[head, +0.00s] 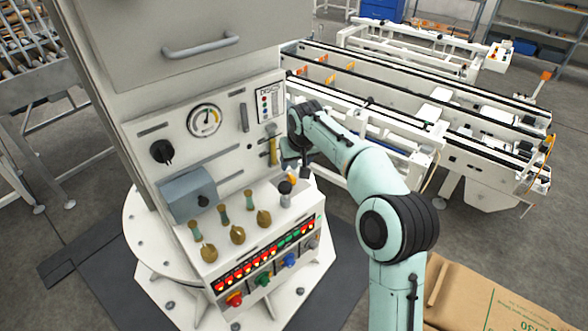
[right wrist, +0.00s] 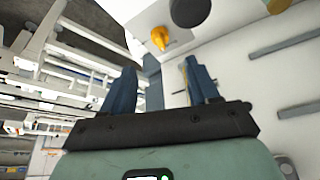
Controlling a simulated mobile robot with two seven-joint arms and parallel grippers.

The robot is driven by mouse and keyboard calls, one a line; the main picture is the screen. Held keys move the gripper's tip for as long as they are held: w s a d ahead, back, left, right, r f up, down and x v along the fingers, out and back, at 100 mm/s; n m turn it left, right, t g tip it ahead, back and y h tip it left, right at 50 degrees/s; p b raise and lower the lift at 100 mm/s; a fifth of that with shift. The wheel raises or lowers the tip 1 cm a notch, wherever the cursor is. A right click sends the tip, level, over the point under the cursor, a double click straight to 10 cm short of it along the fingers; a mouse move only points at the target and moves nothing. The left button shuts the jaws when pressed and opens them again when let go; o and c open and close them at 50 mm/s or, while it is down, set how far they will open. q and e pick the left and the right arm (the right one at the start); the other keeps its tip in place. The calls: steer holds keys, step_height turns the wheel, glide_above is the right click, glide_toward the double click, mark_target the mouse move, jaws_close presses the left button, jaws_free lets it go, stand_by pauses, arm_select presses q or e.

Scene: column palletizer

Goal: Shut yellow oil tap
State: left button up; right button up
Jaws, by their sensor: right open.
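The yellow oil tap (head: 273,152) is a narrow yellow handle, roughly upright, on the pale front panel of the column, right of the gauge. My right gripper (head: 291,163) is open just right of the tap, close to the panel. In the right wrist view, my right gripper (right wrist: 161,82) has its two blue fingers spread. A thin yellow strip, seemingly the tap (right wrist: 184,72), shows beside the right-hand finger and is partly hidden by it. I cannot tell whether they touch. My left gripper is out of view.
Below the tap, a sloped console (head: 255,262) carries several brass levers, lit buttons and knobs. A dark-topped stick (head: 285,188) stands close below my right gripper. A grey box (head: 187,194) juts out at left. Conveyors (head: 430,100) lie behind; a cardboard box (head: 490,300) lies at lower right.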

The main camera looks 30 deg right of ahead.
mark_target(291, 177)
steer(key=shift+v, duration=1.05)
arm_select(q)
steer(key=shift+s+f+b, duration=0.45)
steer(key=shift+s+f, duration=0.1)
arm_select(e)
steer(key=w+f+m, duration=0.1)
steer(key=f, duration=0.3)
steer(key=w+f+m+h, duration=0.1)
steer(key=w+f+m, duration=0.1)
steer(key=f, duration=0.2)
steer(key=w+d+f+m, duration=0.1)
steer(key=w+f, duration=0.1)
steer(key=f, duration=0.2)
steer(key=shift+f+g+h, duration=0.15)
steer(key=shift+g+h, duration=0.15)
